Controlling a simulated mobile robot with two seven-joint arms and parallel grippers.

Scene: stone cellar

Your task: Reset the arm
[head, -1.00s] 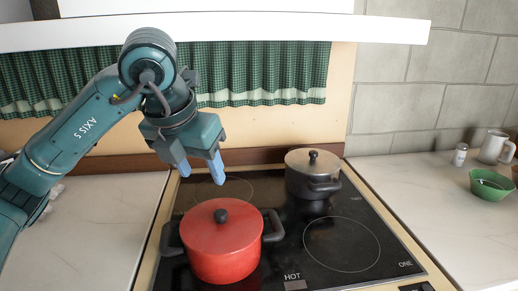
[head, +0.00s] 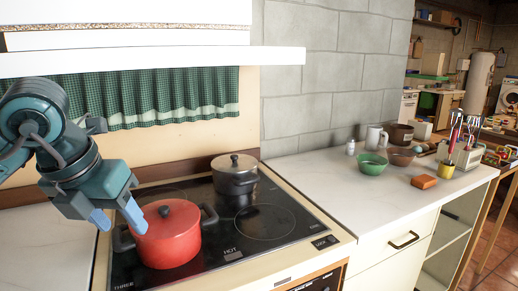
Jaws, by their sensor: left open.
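My left gripper (head: 119,219) is at the left of the head view, its blue fingertips apart and pointing down. It is empty. In the picture it overlaps the left edge of the red pot (head: 168,240), which stands lidded on the front left of the black cooktop (head: 262,222). I cannot tell whether the fingers touch the pot. My right gripper does not show.
A dark pot with a grey lid (head: 235,180) stands at the back of the cooktop.

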